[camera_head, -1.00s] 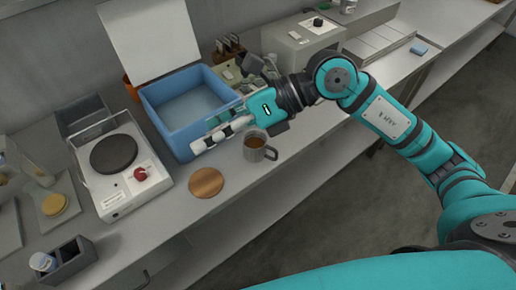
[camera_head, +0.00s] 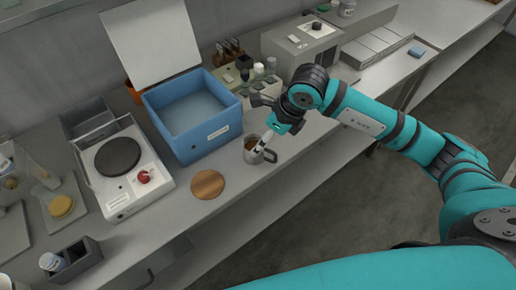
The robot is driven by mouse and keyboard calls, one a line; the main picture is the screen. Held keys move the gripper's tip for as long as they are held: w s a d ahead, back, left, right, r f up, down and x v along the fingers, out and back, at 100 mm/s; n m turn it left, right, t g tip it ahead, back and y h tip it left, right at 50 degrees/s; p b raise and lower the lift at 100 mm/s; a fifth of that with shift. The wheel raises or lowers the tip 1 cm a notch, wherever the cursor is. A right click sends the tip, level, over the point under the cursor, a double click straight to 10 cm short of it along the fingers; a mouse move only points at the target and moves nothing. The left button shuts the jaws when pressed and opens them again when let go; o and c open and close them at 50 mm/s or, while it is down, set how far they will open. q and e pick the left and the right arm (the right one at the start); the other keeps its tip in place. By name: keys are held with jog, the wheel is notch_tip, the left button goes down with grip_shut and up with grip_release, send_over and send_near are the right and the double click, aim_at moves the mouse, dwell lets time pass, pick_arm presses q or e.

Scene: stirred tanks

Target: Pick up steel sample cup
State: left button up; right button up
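The steel sample cup (camera_head: 250,155) is a grey metal mug with brown contents and a handle on its right. It stands upright on the bench in front of the blue bin. My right gripper (camera_head: 259,123) reaches in from the right, just above and behind the cup. Its fingers look spread: one pale-tipped finger overlaps the cup's rim, and a dark part points left behind it. I cannot tell whether that finger touches the cup or is inside it. My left gripper is not in view.
A blue bin (camera_head: 205,141) with a raised white lid stands behind the cup. A round wooden coaster (camera_head: 208,184) lies at front left. A white hotplate (camera_head: 127,183) stands further left. Small bottles in a rack (camera_head: 258,84) and a grey box (camera_head: 300,47) are behind the gripper.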

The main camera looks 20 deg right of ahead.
aim_at(258, 140)
jog(key=p+x, duration=0.2)
jog(key=x, duration=0.3)
jog(key=shift+w+a+f, duration=0.1)
jog(key=shift+w+f, duration=0.05)
jog(key=shift+w, duration=0.1)
jog(key=shift+w+f, duration=0.1)
jog(key=shift+f, duration=0.2)
jog(key=shift+c, duration=0.4)
jog(key=c, duration=1.4)
jog(key=shift+r+b, duration=0.4)
jog(key=shift+r, duration=0.55)
jog(key=shift+s+r+b, duration=0.5)
jog(key=shift+r+b, duration=0.1)
jog(key=shift+r, duration=0.15)
jog(key=s+d+r+b, duration=0.1)
jog(key=s+d+b, duration=0.1)
jog(key=s, duration=0.5)
jog(key=s+d+b, duration=0.3)
jog(key=s, duration=0.4)
jog(key=shift+d+r, duration=0.2)
jog(key=shift+r, duration=0.15)
